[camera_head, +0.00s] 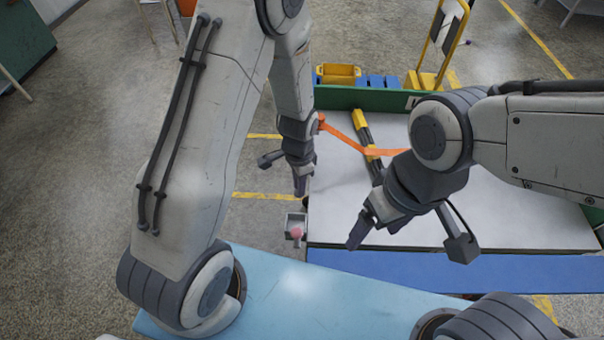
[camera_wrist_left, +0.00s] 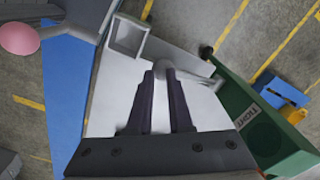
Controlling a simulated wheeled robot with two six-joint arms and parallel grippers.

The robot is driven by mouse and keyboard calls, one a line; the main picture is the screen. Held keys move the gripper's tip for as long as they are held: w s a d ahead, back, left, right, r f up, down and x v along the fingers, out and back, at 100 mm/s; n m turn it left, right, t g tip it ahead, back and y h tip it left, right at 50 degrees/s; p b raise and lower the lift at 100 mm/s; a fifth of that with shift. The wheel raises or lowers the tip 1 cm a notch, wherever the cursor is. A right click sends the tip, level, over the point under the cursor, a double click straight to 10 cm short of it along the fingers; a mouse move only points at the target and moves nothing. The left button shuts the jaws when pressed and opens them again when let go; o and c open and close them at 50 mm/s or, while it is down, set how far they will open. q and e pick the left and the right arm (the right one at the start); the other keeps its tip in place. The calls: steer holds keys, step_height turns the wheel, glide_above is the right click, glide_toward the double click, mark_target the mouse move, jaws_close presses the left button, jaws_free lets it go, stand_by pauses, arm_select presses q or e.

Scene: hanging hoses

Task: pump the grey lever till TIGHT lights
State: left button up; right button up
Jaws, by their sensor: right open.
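My left gripper (camera_head: 300,188) points down at the table's left edge. In the left wrist view its two dark fingers (camera_wrist_left: 163,78) have a pale grey rod, seemingly the lever (camera_wrist_left: 195,76), at and between their tips. Whether they press on it is unclear. The rod runs right toward a green board (camera_wrist_left: 232,105). A pale sign (camera_wrist_left: 247,117) reading TIGHT is on the board; I see no clear glow. An orange strap (camera_head: 345,140) crosses the table. My right gripper (camera_head: 374,228) is open and empty over the table's front.
A yellow bin (camera_head: 338,74) stands behind the green board.

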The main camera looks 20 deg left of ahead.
arm_select(q)
steer(key=shift+r, duration=0.1)
steer(key=r+p, duration=0.1)
steer(key=w+r+p, duration=0.1)
steer(key=r+p, duration=0.1)
steer(key=r, duration=0.1)
steer(key=shift+w+a+p, duration=0.2)
steer(key=shift+w+p, duration=0.2)
steer(key=shift+f, duration=0.2)
steer(key=shift+s+d+f+b, duration=0.1)
steer(key=shift+s+f+b, duration=0.15)
steer(key=shift+f+b, duration=0.4)
steer(key=shift+s+f+b, duration=0.25)
steer(key=shift+f+b, duration=0.35)
steer(key=shift+f, duration=0.2)
steer(key=shift+s+d+f+b, duration=0.1)
steer(key=shift+s+f+b, duration=0.15)
steer(key=shift+f+b, duration=0.4)
steer(key=shift+f, duration=0.1)
